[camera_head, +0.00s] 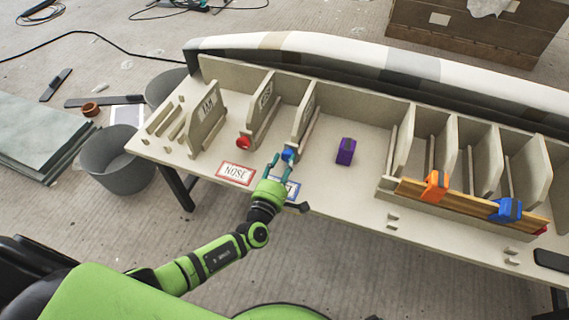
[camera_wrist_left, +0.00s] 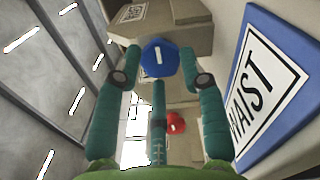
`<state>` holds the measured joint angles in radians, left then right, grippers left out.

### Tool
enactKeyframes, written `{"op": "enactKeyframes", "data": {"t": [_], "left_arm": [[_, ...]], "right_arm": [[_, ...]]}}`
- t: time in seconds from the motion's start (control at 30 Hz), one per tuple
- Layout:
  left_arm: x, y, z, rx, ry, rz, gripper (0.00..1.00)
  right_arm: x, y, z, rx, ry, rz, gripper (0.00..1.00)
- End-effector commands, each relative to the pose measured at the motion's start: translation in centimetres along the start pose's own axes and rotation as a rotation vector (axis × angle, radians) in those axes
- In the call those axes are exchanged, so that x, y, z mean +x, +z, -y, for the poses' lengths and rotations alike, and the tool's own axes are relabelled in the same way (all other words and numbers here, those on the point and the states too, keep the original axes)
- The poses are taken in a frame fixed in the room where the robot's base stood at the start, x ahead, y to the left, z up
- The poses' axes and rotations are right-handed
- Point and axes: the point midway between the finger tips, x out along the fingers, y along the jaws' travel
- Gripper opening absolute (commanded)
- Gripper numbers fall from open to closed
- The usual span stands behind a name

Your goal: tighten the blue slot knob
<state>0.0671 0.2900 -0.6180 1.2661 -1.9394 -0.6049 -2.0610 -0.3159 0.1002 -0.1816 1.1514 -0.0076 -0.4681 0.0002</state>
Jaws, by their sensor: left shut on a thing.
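The blue slot knob (camera_head: 288,155) sits at the front end of a divider slot on the long beige table. My left gripper (camera_head: 281,160) reaches it from the front, with its teal fingers around it. In the left wrist view the knob (camera_wrist_left: 159,57) is a blue faceted disc with a short white mark, which looks upright in that picture. The fingers of the left gripper (camera_wrist_left: 161,75) stand on either side of it, with a third below. The left gripper is shut on the knob. My right gripper is not in view.
A blue-framed WAIST sign (camera_wrist_left: 262,85) lies close beside the gripper. A red knob (camera_head: 243,142) and red-framed NOSE sign (camera_head: 236,173) are to the left. A purple clamp (camera_head: 346,151) stands right on open table. Orange (camera_head: 436,186) and blue clamps (camera_head: 507,210) grip a wooden strip.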

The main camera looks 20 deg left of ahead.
Motion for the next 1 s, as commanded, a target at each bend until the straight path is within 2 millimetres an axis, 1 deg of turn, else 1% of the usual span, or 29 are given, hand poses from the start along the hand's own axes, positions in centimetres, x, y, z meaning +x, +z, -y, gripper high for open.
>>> {"op": "enactKeyframes", "data": {"t": [0.03, 0.27, 0.3, 0.33, 0.37, 0.8, 0.93, 1.0], "left_arm": [[-0.2, -1.1, 0.2, 0.009, -0.004, -0.020, 0.08], [-0.2, -1.2, 0.2, 0.008, -0.002, -0.022, 0.08], [-0.1, -1.2, 0.2, 0.008, -0.002, -0.022, 0.45], [-0.1, -1.2, 0.2, 0.008, -0.002, -0.022, 0.57], [-0.1, -1.2, 0.2, 0.007, -0.002, -0.021, 0.64], [-0.2, -0.5, 0.1, 0.003, -0.001, -0.010, 0.64], [-1.4, -0.5, 0.2, 0.003, -0.002, -0.009, 0.64], [-2.6, -0.5, 0.1, 0.003, -0.003, -0.010, 0.64]], "right_arm": [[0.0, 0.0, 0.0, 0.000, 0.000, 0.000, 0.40], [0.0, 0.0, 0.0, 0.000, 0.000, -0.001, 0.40], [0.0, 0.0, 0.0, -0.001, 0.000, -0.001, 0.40], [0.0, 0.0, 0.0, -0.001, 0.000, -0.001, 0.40], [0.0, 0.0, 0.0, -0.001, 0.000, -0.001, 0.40], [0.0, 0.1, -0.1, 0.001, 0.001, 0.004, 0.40], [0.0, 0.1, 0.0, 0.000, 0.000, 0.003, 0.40], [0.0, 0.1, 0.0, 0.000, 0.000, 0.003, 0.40]]}}
